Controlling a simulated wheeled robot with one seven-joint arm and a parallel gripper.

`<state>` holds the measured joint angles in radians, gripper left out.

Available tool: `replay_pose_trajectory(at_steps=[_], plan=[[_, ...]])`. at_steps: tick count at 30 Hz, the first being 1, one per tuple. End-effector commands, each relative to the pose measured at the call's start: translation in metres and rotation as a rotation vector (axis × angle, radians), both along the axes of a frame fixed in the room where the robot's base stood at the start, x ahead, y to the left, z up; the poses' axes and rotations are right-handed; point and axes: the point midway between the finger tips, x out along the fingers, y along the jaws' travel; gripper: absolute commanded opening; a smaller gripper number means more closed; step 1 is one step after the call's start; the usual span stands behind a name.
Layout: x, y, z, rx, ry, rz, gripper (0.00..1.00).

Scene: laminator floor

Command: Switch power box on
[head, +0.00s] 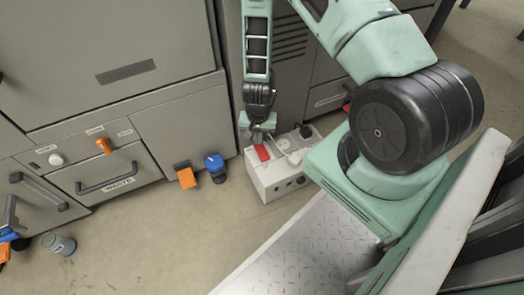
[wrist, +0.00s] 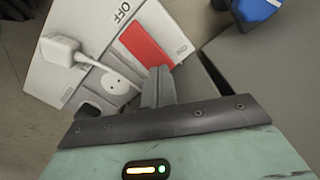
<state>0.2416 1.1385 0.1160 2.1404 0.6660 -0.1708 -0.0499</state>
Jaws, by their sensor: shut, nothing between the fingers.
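The power box (head: 268,180) is a light grey box on the floor against the grey machine. In the head view a red switch (head: 262,153) shows on its top. In the wrist view the red switch (wrist: 147,43) lies on the box top (wrist: 92,15), with the label OFF at one end. My gripper (head: 259,140) points down over the box, and its shut fingers (wrist: 158,85) are empty, close to the switch's near end. I cannot tell whether they touch it.
An orange and black object (head: 186,176) and a blue and black object (head: 215,167) stand on the floor left of the box. Drawers with handles (head: 108,185) line the machine front. A grey cylinder (head: 58,244) is at the lower left. The floor between is clear.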

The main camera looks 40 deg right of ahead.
Motion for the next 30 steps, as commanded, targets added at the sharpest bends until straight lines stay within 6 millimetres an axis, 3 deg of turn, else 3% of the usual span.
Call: replay_pose_trajectory(at_steps=[30], plan=[[0.000,0.000,-0.014,0.001,0.001,0.000,0.00]])
